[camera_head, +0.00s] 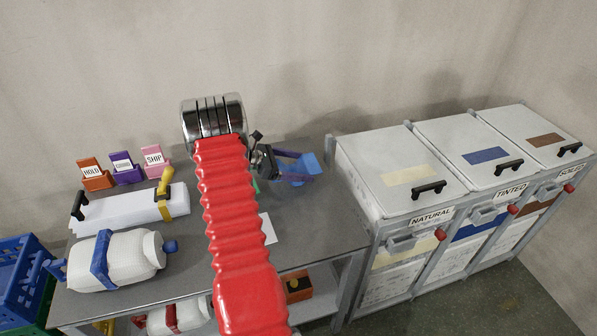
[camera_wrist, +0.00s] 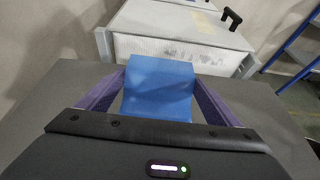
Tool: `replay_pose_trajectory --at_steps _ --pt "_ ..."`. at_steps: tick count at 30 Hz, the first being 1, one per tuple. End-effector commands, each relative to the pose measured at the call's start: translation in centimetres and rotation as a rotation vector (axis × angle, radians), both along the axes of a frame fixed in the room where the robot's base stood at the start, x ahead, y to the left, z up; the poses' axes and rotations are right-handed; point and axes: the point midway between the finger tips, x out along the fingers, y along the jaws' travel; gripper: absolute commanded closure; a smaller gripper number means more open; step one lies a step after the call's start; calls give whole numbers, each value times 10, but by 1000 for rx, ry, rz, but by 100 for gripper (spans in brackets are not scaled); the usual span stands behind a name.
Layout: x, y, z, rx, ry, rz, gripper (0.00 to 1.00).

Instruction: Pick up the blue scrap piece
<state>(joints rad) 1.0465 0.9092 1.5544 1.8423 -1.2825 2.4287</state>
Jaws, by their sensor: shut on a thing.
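In the head view the blue scrap piece (camera_head: 298,169) shows at the right end of my gripper (camera_head: 296,167), over the right part of the grey table (camera_head: 325,215). Its underside is hidden, so I cannot tell whether it touches the table.
Three lidded bins stand at the right: NATURAL (camera_head: 400,165), TINTED (camera_head: 478,148) and SOILED (camera_head: 535,133), all lids shut. A blue crate (camera_head: 22,280) stands far left.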

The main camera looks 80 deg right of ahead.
Motion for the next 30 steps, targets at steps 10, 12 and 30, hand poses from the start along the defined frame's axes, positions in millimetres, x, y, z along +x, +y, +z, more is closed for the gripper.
replay_pose_trajectory --at_steps 10,12,30 --pt "0 0 59 -2 -1 0 37" --pt "0 0 66 -2 -1 -1 37" --pt "0 0 71 0 0 -1 37"
